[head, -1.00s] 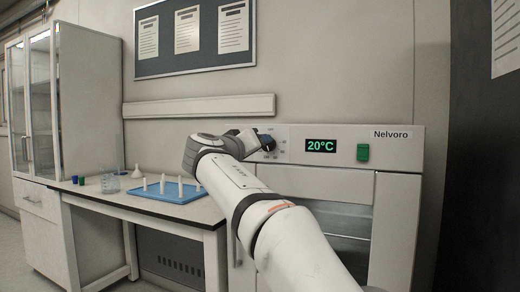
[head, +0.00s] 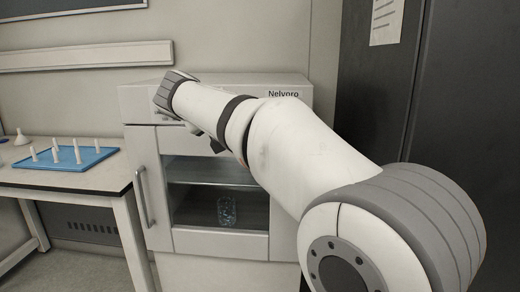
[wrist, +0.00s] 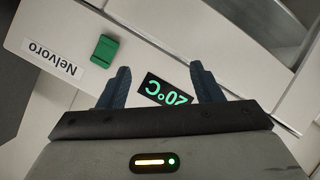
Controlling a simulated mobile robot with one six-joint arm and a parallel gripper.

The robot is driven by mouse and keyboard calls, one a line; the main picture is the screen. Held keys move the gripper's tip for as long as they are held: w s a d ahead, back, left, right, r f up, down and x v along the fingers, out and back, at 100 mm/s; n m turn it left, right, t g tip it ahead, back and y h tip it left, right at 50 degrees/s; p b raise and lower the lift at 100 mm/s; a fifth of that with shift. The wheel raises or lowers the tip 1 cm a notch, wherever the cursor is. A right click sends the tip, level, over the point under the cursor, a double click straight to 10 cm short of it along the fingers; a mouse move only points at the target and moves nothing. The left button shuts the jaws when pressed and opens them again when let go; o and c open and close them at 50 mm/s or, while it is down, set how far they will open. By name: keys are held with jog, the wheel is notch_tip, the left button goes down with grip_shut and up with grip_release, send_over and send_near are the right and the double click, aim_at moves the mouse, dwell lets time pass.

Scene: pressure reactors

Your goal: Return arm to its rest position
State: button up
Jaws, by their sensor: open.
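My arm (head: 285,150) reaches across the front of the Nelvoro oven (head: 290,94) in the head view, bent at a large grey joint at lower right. The arm covers the oven's display in that view. In the wrist view my gripper (wrist: 160,68) is open, with two dark blue fingers spread apart and nothing between them. Beyond the fingers are the oven's panel (wrist: 115,22), its green switch (wrist: 105,49) and its display (wrist: 165,91), reading 20°C upside down. Whether the fingers touch the panel cannot be told.
A glass beaker (head: 227,212) stands inside the oven, behind its glass door with a vertical handle (head: 144,197). To the left, a bench (head: 85,181) holds a blue tray (head: 78,167) with several white pegs and a white funnel (head: 21,137). A dark cabinet (head: 378,100) stands at right.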

jog(key=s+d+f+m+g+p, duration=0.1)
jog(key=s+d+g+p, duration=0.2)
jog(key=s+d+p, duration=0.45)
jog(key=s+d+f+m+g+p, duration=0.1)
jog(key=s+d+g+p, duration=0.25)
jog(key=d, duration=0.75)
jog(key=s+d+f+m+g+y+p, duration=0.1)
jog(key=s+d+f+p, duration=0.1)
jog(key=s, duration=0.5)
jog(key=s+d+f+m+g+y+p, duration=0.1)
jog(key=s+d+f+p, duration=0.1)
jog(key=s+p, duration=0.2)
jog(key=s+d+f+m+g+y+p, duration=0.1)
jog(key=s+d+f+p, duration=0.1)
jog(key=s, duration=0.8)
jog(key=shift+d+g+p, duration=0.25)
jog(key=shift+g+p, duration=0.1)
jog(key=shift+p, duration=0.5)
